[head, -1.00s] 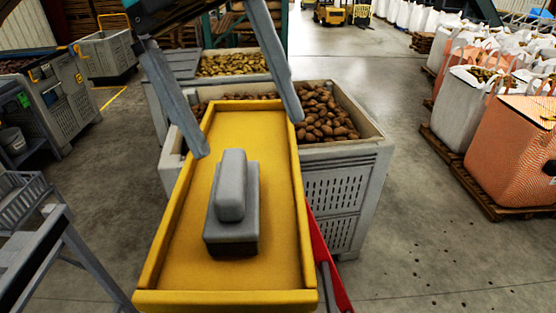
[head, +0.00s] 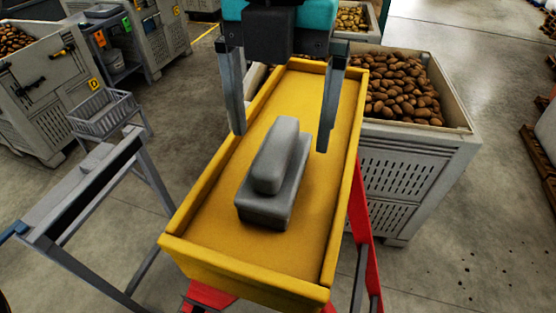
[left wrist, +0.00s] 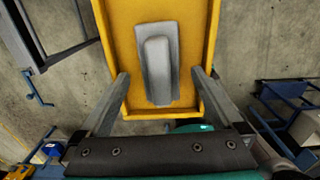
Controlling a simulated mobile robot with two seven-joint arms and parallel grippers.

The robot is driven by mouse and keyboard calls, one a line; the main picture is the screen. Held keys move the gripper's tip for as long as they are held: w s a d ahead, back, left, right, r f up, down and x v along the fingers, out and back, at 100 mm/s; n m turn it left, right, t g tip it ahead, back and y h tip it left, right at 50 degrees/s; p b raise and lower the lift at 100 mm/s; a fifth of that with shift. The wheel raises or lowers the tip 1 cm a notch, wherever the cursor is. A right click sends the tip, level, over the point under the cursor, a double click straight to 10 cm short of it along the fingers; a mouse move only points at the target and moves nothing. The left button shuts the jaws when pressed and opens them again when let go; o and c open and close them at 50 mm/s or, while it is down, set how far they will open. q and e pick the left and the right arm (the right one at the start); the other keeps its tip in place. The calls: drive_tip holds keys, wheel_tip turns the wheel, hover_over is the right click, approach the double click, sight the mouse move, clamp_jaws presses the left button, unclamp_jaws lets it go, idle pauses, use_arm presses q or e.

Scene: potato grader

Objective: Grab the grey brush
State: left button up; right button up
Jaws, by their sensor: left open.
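The grey brush (head: 272,180) lies in a yellow tray (head: 240,264), its raised handle along the top of a wider block. In the left wrist view the brush (left wrist: 157,68) sits ahead of the fingertips, between their lines. My left gripper (head: 280,142) is open, its two fingers pointing down over the tray, one to each side of the brush's far end in the picture. It also shows in the left wrist view (left wrist: 160,78), with nothing between the fingers. The brush appears untouched. My right gripper is not in view.
A grey crate of potatoes (head: 385,152) stands right behind the tray. A grey metal stand (head: 75,195) and a wire basket (head: 103,115) are at the left. The tray's raised walls border the brush. Open concrete floor lies at the right.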

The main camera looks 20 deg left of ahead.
use_arm(q)
drive_tip(key=shift+s+f+p, duration=0.15)
drive_tip(key=shift+f+p, duration=0.2)
drive_tip(key=shift+f, duration=1.1)
drive_tip(key=shift+s+f+p, duration=0.15)
drive_tip(key=shift+f+p, duration=0.2)
drive_tip(key=shift+f, duration=1.1)
drive_tip(key=shift+c, duration=0.2)
drive_tip(key=c, duration=1.4)
drive_tip(key=shift+c, duration=0.2)
drive_tip(key=shift+r, duration=0.1)
